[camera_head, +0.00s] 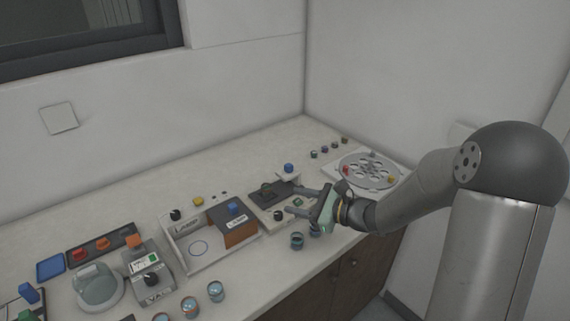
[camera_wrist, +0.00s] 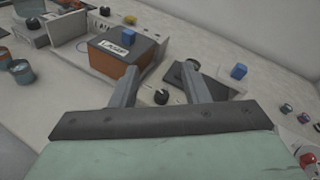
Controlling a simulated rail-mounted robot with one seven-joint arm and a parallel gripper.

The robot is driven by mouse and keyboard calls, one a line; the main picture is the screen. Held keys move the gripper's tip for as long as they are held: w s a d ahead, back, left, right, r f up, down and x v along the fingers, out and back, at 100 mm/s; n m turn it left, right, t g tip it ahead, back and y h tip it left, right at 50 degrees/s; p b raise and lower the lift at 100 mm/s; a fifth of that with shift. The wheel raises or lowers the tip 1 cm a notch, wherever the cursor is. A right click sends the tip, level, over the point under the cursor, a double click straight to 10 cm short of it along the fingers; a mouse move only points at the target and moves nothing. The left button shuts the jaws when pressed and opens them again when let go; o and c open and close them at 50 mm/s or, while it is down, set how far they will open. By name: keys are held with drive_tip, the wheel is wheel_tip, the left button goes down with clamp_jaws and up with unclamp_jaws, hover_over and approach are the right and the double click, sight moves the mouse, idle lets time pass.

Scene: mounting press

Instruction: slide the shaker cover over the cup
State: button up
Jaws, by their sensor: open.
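My gripper (camera_head: 291,200) is open and empty, reaching left over the back right of the counter. In the wrist view its two fingers (camera_wrist: 160,68) are spread, with a black knob behind the gap. Ahead is a box with a dark top, orange side, blue knob and a "LASER" label (camera_head: 240,228); in the wrist view it is at upper left (camera_wrist: 122,52). Beside it is a unit with a dark plate (camera_head: 266,192) and a blue-knobbed piece (camera_head: 288,169). I cannot tell which part is the shaker cover. Small cups (camera_head: 216,291) stand along the front edge; none is identifiable as the shaker's.
A round disc (camera_head: 369,172) with small coloured pieces lies right of my gripper. A white tray with a circle mark (camera_head: 199,249) is left of the box. A glassy dome (camera_head: 98,288) and a control box (camera_head: 150,278) stand farther left. The wall is behind.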

sight(291, 166)
drive_tip(key=w+d+f+m+t+h, duration=0.3)
drive_tip(key=w+d+m+t, duration=0.35)
drive_tip(key=w+m, duration=0.2)
drive_tip(key=p+x, duration=0.2)
drive_tip(key=x, duration=1.5)
